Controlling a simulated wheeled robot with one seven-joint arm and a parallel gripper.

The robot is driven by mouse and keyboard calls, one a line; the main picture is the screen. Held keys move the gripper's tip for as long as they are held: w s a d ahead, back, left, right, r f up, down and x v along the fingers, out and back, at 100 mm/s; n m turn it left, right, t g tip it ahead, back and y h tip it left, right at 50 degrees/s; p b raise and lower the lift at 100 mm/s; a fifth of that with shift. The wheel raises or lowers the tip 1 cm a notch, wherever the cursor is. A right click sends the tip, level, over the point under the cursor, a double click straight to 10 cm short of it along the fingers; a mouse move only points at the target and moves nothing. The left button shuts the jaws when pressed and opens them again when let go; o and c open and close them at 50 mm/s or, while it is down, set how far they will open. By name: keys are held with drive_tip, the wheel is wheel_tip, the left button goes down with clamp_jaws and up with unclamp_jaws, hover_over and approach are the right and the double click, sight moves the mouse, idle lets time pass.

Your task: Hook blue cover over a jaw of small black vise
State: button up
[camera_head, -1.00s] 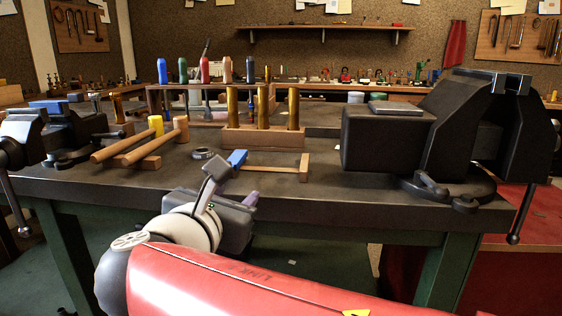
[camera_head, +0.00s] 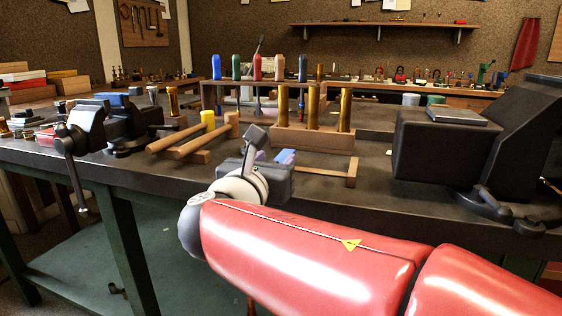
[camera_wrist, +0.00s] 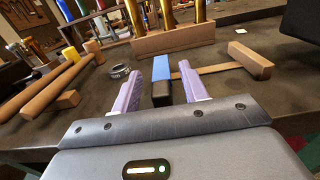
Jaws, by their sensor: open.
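The blue cover (camera_wrist: 161,68), with a dark lower part, is on the bench between the two lilac fingers of my gripper (camera_wrist: 159,76) in the wrist view. The fingers are open, with a gap on each side of it. In the head view my gripper (camera_head: 277,162) is low over the bench front, and the blue cover (camera_head: 284,155) shows only partly behind it. The small black vise (camera_head: 127,117) stands at the bench's left end, with its near jaw (camera_head: 87,117) toward the front edge. Something blue (camera_head: 112,99) shows at its top; I cannot tell whether it is on a jaw.
A wooden block with brass cylinders (camera_head: 313,137) stands behind my gripper. A wooden bar (camera_wrist: 250,60) lies right of the cover, wooden mallets (camera_head: 190,138) to the left. A dark ring (camera_wrist: 120,71) lies nearby. A large black vise (camera_head: 440,150) stands at the right.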

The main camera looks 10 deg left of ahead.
clamp_jaws()
drive_tip(key=shift+r, duration=0.15)
